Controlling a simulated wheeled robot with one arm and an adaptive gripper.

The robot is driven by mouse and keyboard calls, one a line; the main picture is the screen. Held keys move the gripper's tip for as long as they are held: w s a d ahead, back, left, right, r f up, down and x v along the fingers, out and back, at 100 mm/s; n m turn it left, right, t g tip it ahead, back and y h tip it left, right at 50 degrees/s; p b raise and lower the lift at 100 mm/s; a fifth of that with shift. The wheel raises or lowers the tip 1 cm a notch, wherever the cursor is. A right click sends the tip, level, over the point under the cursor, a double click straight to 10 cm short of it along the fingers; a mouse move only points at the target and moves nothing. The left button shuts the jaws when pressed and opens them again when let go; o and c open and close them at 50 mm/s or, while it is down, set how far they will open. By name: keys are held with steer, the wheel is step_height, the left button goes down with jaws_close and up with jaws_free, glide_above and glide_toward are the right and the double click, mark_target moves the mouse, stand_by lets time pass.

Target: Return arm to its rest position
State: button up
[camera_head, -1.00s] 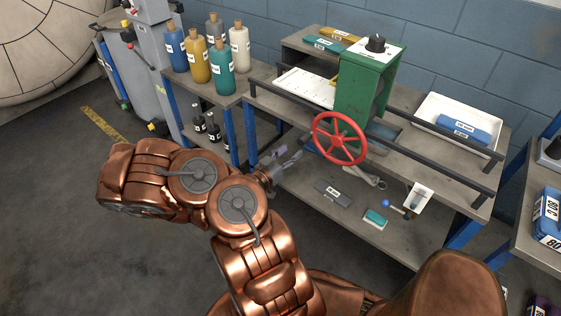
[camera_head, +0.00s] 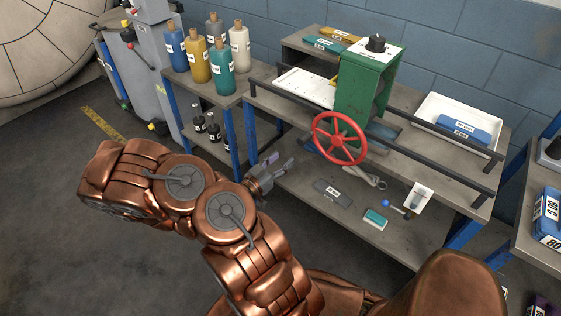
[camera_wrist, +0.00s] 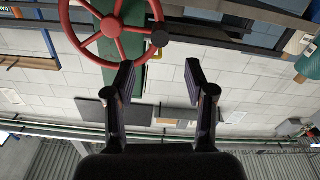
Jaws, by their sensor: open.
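My gripper (camera_head: 276,168) is open with nothing between its fingers. In the head view it is in front of the workbench, left of the red handwheel (camera_head: 340,138) and apart from it. My copper-coloured arm (camera_head: 185,185) is folded, its elbow out to the left. In the wrist view both fingers of my gripper (camera_wrist: 159,80) show spread apart, and the red handwheel (camera_wrist: 105,30) is beyond them at the upper left. The handwheel is on the front of a green box (camera_head: 365,85) on the bench.
The workbench has dark rails and a lower shelf (camera_head: 330,222) with small tools. Several bottles (camera_head: 222,72) stand on a side table at the left. A white tray (camera_head: 458,105) holds a blue block at the right. The floor (camera_head: 50,180) at the left is clear.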

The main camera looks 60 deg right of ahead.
stand_by(0.4)
steer(key=s+a+r+m+g+y, duration=0.3)
steer(key=a+r+m, duration=0.3)
steer(key=m, duration=0.9)
steer(key=s+a+r+m+g+y, duration=0.3)
steer(key=a+r+m, duration=0.3)
steer(key=m, duration=0.8)
steer(key=a+r+m+t+y, duration=0.2)
steer(key=a+m+t+y, duration=0.2)
steer(key=a+m, duration=0.8)
steer(key=a+r+m+t+y, duration=0.2)
steer(key=a+m+t+y, duration=0.2)
steer(key=a+m+y, duration=0.3)
steer(key=shift+a+r+m+y, duration=0.35)
steer(key=shift+a+m, duration=2.45)
steer(key=shift+a, duration=1.85)
steer(key=shift+s, duration=0.1)
